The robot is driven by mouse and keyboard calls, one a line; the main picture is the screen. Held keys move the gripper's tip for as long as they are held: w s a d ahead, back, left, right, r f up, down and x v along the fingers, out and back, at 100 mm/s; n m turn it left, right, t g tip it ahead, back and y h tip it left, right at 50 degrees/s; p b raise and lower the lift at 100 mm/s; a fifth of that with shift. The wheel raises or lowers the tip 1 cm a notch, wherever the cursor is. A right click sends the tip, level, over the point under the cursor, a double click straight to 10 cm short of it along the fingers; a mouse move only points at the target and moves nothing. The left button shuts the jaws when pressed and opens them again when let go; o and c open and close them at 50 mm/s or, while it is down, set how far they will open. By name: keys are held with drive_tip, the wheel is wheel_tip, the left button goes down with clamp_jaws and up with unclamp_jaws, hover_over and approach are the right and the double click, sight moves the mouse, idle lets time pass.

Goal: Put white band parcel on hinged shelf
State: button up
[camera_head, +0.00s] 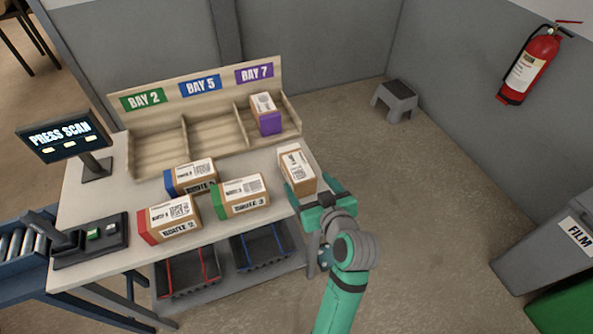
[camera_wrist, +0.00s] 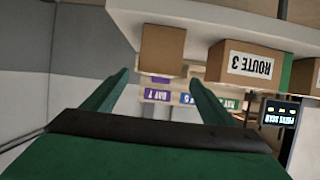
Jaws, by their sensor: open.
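A brown parcel with a white label (camera_head: 297,168) lies near the right edge of the table. It carries no coloured end band that I can see, so it looks like the white band parcel. In the wrist view its plain brown face (camera_wrist: 162,48) is ahead, between the lines of my two fingers. My gripper (camera_head: 318,193) is open at the parcel's near right end, beyond the table edge. In the wrist view my gripper (camera_wrist: 160,84) holds nothing; whether the fingers overlap the parcel's sides is unclear. I cannot identify a hinged shelf for certain.
Green (camera_head: 240,195), red (camera_head: 168,220) and blue (camera_head: 192,177) banded parcels lie on the table (camera_head: 120,253). A purple banded parcel (camera_head: 268,121) stands in Bay 7; Bays 2 and 5 are empty. A scan screen (camera_head: 62,136) stands left.

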sight(297, 166)
drive_tip(key=shift+w+a+r, duration=0.2)
drive_tip(key=shift+w+r, duration=0.1)
drive_tip(key=shift+r, duration=0.15)
drive_tip(key=x, duration=0.5)
drive_tip(key=shift+w+a+f, duration=0.1)
drive_tip(key=shift+w+a, duration=0.05)
drive_tip(key=shift+w, duration=0.1)
drive_tip(key=shift+d+f+x, duration=0.15)
drive_tip(key=shift+x, duration=1.15)
drive_tip(key=shift+d+f+x, duration=0.15)
drive_tip(key=shift+f+x, duration=0.05)
drive_tip(key=shift+x, duration=1.15)
drive_tip(key=shift+s, duration=0.1)
drive_tip(key=c, duration=1.1)
drive_tip(key=shift+a, duration=0.1)
drive_tip(key=c, duration=0.4)
drive_tip(key=shift+r, duration=0.1)
drive_tip(key=shift+d+r, duration=0.1)
drive_tip(key=shift+d, duration=0.1)
